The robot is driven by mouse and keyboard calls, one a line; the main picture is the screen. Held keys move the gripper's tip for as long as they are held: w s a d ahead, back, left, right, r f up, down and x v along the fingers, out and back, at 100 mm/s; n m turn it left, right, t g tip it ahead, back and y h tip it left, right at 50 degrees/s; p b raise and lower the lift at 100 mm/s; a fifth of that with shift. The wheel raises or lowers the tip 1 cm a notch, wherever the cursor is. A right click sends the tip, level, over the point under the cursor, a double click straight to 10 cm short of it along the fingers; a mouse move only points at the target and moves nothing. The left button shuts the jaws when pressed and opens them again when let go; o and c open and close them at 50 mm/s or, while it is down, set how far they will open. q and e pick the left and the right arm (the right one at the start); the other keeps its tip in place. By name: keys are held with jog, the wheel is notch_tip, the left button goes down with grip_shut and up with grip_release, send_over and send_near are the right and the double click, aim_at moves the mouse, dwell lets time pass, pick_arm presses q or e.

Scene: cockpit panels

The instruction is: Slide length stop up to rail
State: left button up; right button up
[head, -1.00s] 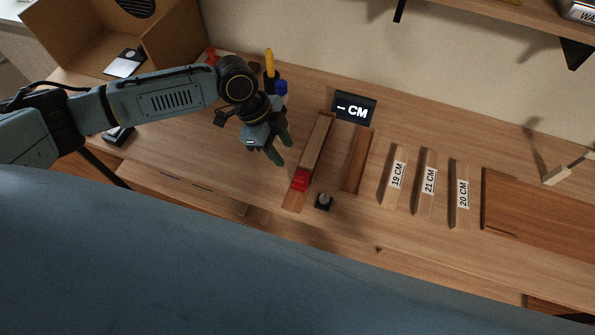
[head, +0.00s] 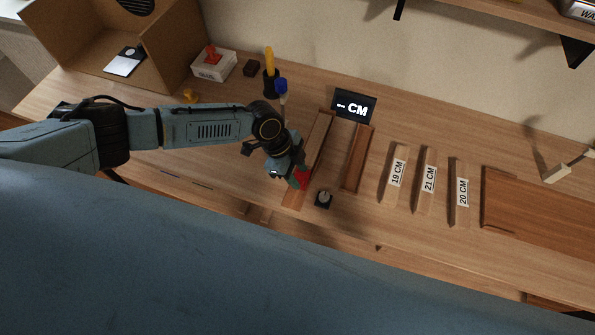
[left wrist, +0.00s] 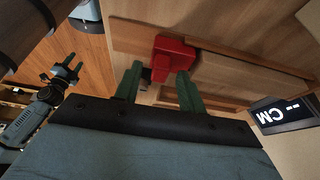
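The red length stop (head: 303,178) sits near the front end of a long wooden rail piece (head: 320,135) on the bench. In the left wrist view the red stop (left wrist: 172,52) shows a small tab pointing down between my fingers. My left gripper (head: 297,175) is at the stop, with its fingers partly covering it. In the left wrist view the fingers of my left gripper (left wrist: 159,84) are apart, one on each side of the tab, with a gap visible. My right gripper (left wrist: 66,70) shows at the left of that view, fingers apart and empty, away from the stop.
A display reading "-- CM" (head: 354,105) stands behind the rail. A small black knob (head: 324,199) is just right of the stop. A darker wooden piece (head: 358,160) and labelled boards (head: 427,182) lie to the right. A pen holder (head: 270,82) stands behind my left arm.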

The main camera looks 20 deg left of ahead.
pick_arm(q)
jog(key=shift+d+f, duration=0.1)
jog(key=shift+f, duration=0.05)
jog(key=shift+c, duration=0.3)
grip_shut()
jog(key=shift+w+b, duration=0.65)
jog(key=shift+b, duration=0.1)
jog(key=shift+o, duration=0.3)
grip_release()
